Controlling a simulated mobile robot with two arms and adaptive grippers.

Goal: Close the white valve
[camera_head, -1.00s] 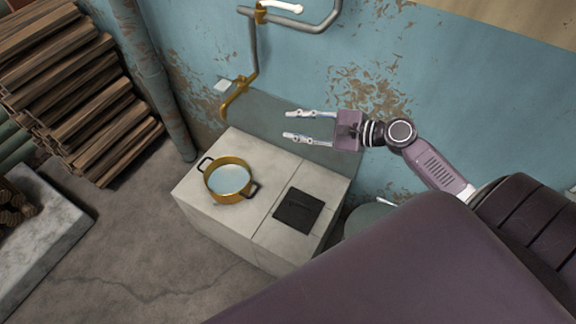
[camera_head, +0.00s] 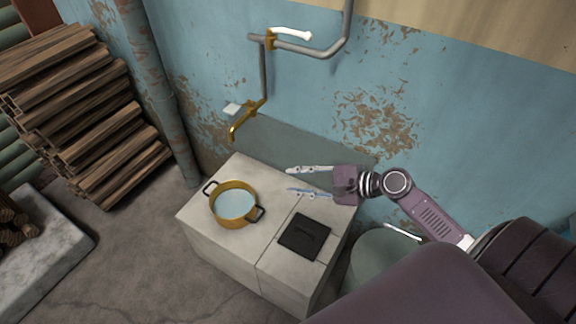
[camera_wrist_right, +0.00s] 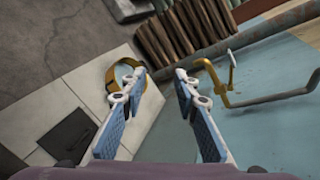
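A white lever handle (camera_head: 292,34) sits on a brass fitting on the grey wall pipe, at the top of the head view. It lies roughly along the pipe. Lower on the same pipe is a brass tap (camera_head: 238,122) with a small pale plate (camera_head: 232,108) beside it. My right gripper (camera_head: 291,180) is open and empty above the back of the stove, well below and apart from the lever. In the right wrist view its fingers (camera_wrist_right: 160,82) are spread, with the brass tap (camera_wrist_right: 210,70) beyond them to the right. My left gripper is not in view.
A brass pot (camera_head: 234,221) of pale liquid stands on the white stove (camera_head: 210,255), left of a dark plate (camera_head: 303,237). Stacked wood (camera_head: 75,110) and an upright pipe (camera_head: 160,90) are at left. A greenish round container (camera_head: 380,258) stands right of the stove.

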